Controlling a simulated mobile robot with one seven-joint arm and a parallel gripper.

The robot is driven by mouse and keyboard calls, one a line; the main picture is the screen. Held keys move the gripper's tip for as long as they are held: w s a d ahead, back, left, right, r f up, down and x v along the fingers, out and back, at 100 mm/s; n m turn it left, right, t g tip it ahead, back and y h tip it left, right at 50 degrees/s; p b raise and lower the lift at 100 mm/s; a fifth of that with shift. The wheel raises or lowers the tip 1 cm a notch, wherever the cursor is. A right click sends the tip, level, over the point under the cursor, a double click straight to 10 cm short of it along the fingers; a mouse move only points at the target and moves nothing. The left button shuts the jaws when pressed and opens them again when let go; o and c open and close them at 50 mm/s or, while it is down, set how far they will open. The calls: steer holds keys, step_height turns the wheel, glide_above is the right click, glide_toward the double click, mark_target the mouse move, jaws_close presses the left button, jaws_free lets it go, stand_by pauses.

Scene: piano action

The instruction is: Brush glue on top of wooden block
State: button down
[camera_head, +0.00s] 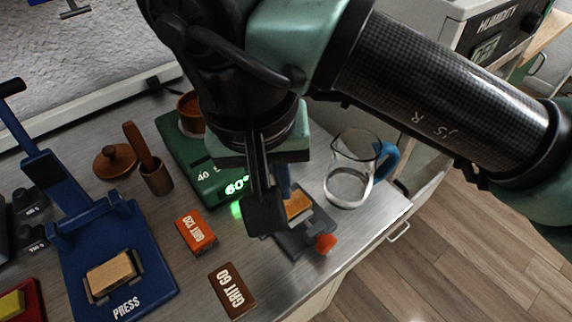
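One wooden block (299,205) sits in a small dark vise (306,236) with an orange knob, near the counter's right edge. Another wooden block (110,273) lies on the blue press (155,265) at the left. My gripper (268,208) points down just left of the vise's block and partly covers the vise. Its fingers are seen nearly edge-on, so I cannot tell whether they are open or hold anything. A wooden handle (138,145) stands tilted in a small brown cup (157,180); its lower end is hidden. A brown pot (191,108) stands on the green scale (190,158), partly behind my arm.
A glass jug (350,180) with a blue handle stands right of the vise. The orange GRIT 120 block (196,232) and brown GRIT 60 block (232,290) lie in front. A round brown lid (115,162) lies left of the cup. The counter ends at the right.

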stand_by(0.3)
steer(key=shift+w+a+f+b, duration=0.1)
steer(key=shift+w+a+b, duration=0.2)
steer(key=shift+w+a, duration=0.3)
steer(key=shift+d, duration=0.15)
steer(key=shift+w+d+f+b, duration=0.1)
steer(key=shift+w+d+b, duration=0.05)
steer(key=shift+w+d, duration=0.4)
steer(key=shift+w+d+f+b, duration=0.1)
steer(key=shift+w+d+b, duration=0.2)
steer(key=shift+d, duration=0.45)
steer(key=shift+w+d+b, duration=0.1)
steer(key=shift+w+d, duration=0.4)
steer(key=shift+d, duration=0.15)
steer(key=shift+s+a+r, duration=0.1)
steer(key=shift+s+a, duration=0.6)
steer(key=shift+a, duration=0.3)
steer(key=shift+s+a, duration=0.7)
steer(key=shift+a, duration=0.25)
steer(key=shift+w+d+r+b, duration=0.1)
steer(key=shift+w+d+b, duration=0.05)
steer(key=shift+w+d, duration=0.7)
steer(key=shift+w+d+r+b, duration=0.15)
steer(key=shift+w+d, duration=0.5)
steer(key=shift+d, duration=0.4)
